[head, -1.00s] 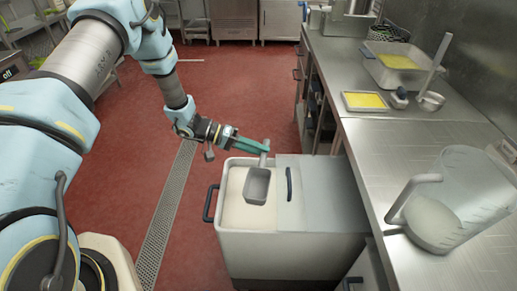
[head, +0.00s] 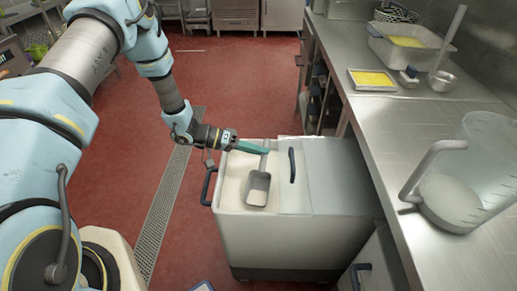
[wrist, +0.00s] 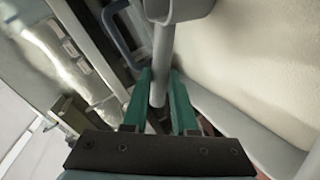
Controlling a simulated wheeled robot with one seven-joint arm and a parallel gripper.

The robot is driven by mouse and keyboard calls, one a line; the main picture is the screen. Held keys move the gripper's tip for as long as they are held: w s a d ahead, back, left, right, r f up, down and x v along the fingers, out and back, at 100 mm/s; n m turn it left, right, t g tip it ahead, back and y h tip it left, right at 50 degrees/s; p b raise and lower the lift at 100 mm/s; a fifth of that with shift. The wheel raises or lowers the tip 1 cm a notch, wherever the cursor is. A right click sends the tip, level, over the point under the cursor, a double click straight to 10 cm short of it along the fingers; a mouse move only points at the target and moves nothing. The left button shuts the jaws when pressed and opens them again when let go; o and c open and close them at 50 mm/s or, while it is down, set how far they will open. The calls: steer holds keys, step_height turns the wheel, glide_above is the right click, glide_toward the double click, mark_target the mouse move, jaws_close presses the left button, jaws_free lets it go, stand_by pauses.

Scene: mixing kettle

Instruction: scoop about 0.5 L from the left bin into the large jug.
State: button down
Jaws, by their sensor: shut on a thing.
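The grey metal scoop (head: 258,189) is over the pale contents (head: 233,178) of the left bin (head: 209,205), near the middle divider. Whether it touches them, and what it holds, I cannot tell. My gripper (head: 266,149), with green fingers, is shut on the scoop's handle at the bin's far side. In the wrist view, the handle (wrist: 160,62) stands between my fingers (wrist: 161,100), with part of the scoop's head (wrist: 178,8) at the top edge. The large clear jug (head: 470,170) stands on the counter at right, with pale material in its bottom.
A closed lid (head: 335,188) covers the right-hand bin. A steel counter (head: 420,125) runs along the right, with a tray of yellow contents (head: 371,79), a deeper yellow-filled pan (head: 408,42) and a long-handled ladle (head: 442,80). Red floor lies open at left.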

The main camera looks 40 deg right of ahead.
stand_by(0.3)
step_height(320, 180, down, 6)
steer(key=w+d+n+g+y+b, duration=0.1)
steer(key=w+n+b, duration=0.1)
steer(key=b, duration=0.1)
steer(key=shift+d+r+n+y, duration=0.15)
steer(key=shift+d+n+y, duration=0.05)
steer(key=shift+n+y, duration=0.1)
stand_by(0.7)
step_height(320, 180, up, 10)
steer(key=p, duration=0.7)
steer(key=shift+w+d+f, duration=0.15)
steer(key=shift+f, duration=0.05)
